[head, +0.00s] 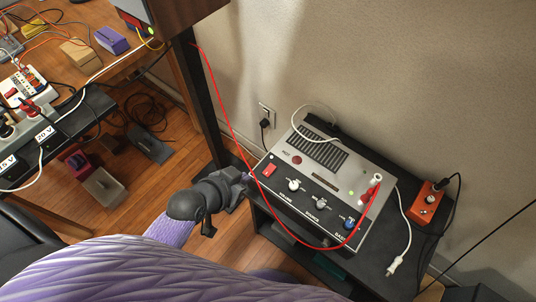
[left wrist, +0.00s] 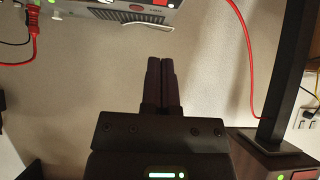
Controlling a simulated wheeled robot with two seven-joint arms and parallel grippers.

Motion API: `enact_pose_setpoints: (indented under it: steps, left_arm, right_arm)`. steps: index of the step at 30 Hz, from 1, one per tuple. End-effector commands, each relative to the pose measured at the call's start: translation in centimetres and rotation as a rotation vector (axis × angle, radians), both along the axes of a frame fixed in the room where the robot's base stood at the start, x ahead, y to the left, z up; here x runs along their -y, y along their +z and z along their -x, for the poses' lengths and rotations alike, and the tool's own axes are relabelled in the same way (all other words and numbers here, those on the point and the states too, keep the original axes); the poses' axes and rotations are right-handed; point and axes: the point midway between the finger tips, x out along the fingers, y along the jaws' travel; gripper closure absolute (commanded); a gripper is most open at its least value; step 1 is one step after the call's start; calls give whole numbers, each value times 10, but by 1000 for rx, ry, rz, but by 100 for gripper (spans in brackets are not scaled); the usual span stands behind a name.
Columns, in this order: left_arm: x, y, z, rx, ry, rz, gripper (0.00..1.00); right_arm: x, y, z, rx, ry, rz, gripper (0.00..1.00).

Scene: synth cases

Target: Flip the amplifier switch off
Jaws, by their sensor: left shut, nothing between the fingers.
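The amplifier (head: 318,186) is a grey box with a black front panel, knobs and a vent grille, on a dark stand. A red rocker switch (head: 269,170) is at the left end of its front. Which way the rocker is tipped is too small to tell. My left gripper (head: 243,178) is shut and empty, just left of the amplifier's front left corner, apart from the switch. In the left wrist view its two fingers (left wrist: 161,78) are together, and part of the amplifier (left wrist: 105,12) shows upside down at the top. My right gripper is out of view.
A red cable (head: 232,128) loops across the amplifier's front past the switch. A dark post (head: 196,90) stands left of the stand. An orange box (head: 426,203) and a white cable plug (head: 394,264) lie on the right. A cluttered workbench (head: 145,52) is at upper left.

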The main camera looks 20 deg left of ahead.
Motion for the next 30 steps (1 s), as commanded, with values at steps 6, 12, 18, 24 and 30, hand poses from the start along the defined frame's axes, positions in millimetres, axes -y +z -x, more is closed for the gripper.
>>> enact_pose_setpoints:
  steps: [6, 12, 18, 24, 30]
  left_arm:
    - [4, 18, -6, 44, -23, 9, 100]
    - [4, 17, -6, 44, -22, 9, 100]
    - [11, -2, -25, 43, -21, 10, 100]
    - [23, -32, -58, 43, -19, 11, 100]
    - [32, -62, -81, 38, -20, 9, 100]
  right_arm:
    - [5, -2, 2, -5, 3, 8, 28]
    - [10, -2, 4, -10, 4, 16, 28]
    - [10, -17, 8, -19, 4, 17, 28]
    - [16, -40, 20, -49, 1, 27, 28]
    - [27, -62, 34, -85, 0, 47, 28]
